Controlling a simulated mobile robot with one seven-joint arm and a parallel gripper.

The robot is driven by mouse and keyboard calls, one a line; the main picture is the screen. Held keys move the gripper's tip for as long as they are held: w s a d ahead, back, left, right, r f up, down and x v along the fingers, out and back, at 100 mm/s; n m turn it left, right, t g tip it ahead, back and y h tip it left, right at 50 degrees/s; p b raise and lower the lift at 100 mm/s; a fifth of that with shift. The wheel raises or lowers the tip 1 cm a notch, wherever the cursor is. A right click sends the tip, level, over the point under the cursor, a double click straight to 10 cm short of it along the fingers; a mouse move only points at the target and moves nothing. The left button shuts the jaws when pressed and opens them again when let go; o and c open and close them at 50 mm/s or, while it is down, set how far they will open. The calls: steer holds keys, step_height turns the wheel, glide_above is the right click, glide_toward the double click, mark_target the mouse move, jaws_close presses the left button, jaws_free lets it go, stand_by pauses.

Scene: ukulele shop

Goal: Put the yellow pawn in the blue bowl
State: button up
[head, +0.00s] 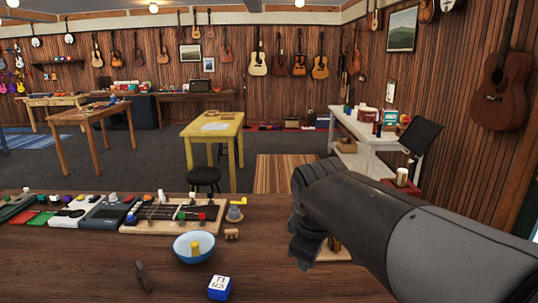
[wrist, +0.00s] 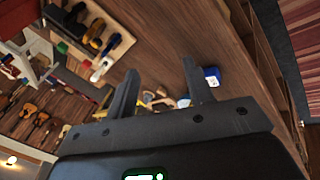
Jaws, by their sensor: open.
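The blue bowl (head: 182,249) sits on the dark wooden counter in the head view. A small upright yellow piece (head: 195,248), which looks like the yellow pawn, is inside the bowl. In the wrist view my gripper (wrist: 160,72) has its two fingers spread apart, with nothing held between them.
A blue and white cube (head: 219,288) lies in front of the bowl, and a dark upright object (head: 142,276) stands to its left. Behind are a wooden board (head: 160,228) with small items, a tan block (head: 232,234) and a yellow bent piece (head: 239,202). Bare counter lies at front left.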

steer(key=s+d+f+m, duration=0.3)
steer(key=s+m, duration=0.3)
steer(key=s, duration=0.1)
steer(key=s+d+f+m, duration=0.3)
steer(key=s+d+m, duration=0.1)
steer(key=s, duration=0.3)
steer(key=shift+s+f+m, duration=0.15)
steer(key=shift+f+m, duration=0.15)
steer(key=shift+m, duration=0.6)
